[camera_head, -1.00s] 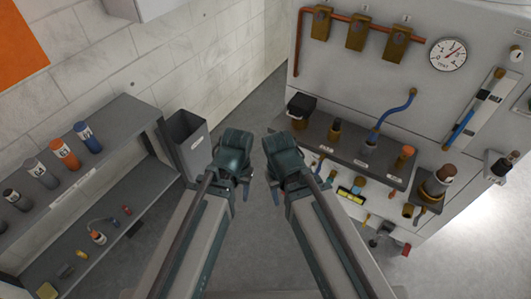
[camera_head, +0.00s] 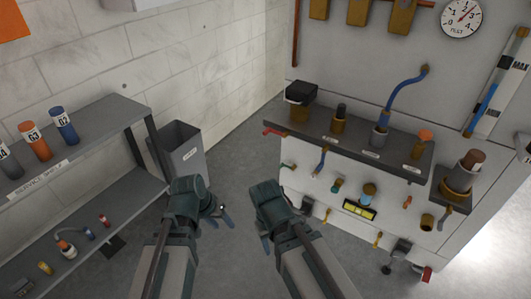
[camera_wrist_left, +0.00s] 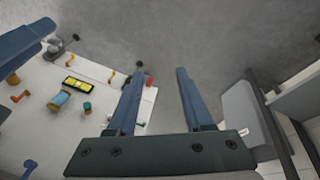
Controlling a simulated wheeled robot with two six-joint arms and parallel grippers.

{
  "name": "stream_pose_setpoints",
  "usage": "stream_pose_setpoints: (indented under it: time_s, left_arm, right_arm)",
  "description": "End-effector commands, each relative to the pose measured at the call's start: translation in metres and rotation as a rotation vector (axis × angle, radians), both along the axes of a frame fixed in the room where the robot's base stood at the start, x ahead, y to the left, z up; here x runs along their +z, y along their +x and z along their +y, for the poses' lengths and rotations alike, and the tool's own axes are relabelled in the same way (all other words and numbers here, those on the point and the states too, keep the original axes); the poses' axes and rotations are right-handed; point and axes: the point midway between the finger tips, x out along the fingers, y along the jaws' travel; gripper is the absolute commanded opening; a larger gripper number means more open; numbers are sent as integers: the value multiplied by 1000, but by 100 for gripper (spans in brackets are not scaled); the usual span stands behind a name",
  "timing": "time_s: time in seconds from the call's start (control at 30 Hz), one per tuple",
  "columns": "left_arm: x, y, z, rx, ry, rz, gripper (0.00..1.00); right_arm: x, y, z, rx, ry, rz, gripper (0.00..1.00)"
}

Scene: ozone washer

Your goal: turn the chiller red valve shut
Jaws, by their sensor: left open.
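Two red parts show on the white machine in the head view: a red handle (camera_head: 427,273) low at its front right corner, and a red piece (camera_head: 273,132) at the shelf's left end. I cannot tell which is the chiller valve. A red part (camera_wrist_left: 150,81) also shows at the panel's edge in the left wrist view, beyond the left fingers. My left gripper (camera_head: 222,213) is open and empty, in free air left of the machine; its spread fingers (camera_wrist_left: 160,72) show in the wrist view. My right gripper (camera_head: 284,228) is beside it, nearer the machine; its jaw opening is unclear.
The machine's dark shelf (camera_head: 345,143) carries several fittings, with small taps and a yellow level (camera_head: 359,209) below. A grey bin (camera_head: 181,150) and a shelf rack (camera_head: 95,128) with labelled bottles stand left. Bare floor lies between the rack and machine.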

Motion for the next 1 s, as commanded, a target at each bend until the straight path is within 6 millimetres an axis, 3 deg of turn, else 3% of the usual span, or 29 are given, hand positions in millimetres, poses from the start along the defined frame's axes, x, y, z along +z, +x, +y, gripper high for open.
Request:
stream_pose_setpoints:
  time_s: [0.03,0.13,0.27,0.4,0.53,0.7,1.0]
  left_arm:
    - [-24,10,-8,-5,-68,-48,51]
    - [-14,34,-36,-28,-241,-188,51]
    - [24,62,-68,-31,-449,-380,51]
    - [79,88,-88,19,-651,-590,51]
    - [122,107,-87,108,-785,-745,51]
    - [153,121,-77,213,-876,-856,51]
    - [162,126,-71,256,-905,-890,51]
  right_arm:
    - [-30,0,0,0,-1,0,50]
    - [-44,0,0,1,-1,0,50]
    - [-48,0,0,1,-2,-1,50]
    - [-48,0,0,1,-2,-1,50]
    - [-48,0,0,0,-2,-1,50]
    - [-48,0,0,0,-2,-1,50]
    - [-48,0,0,0,-2,-1,50]
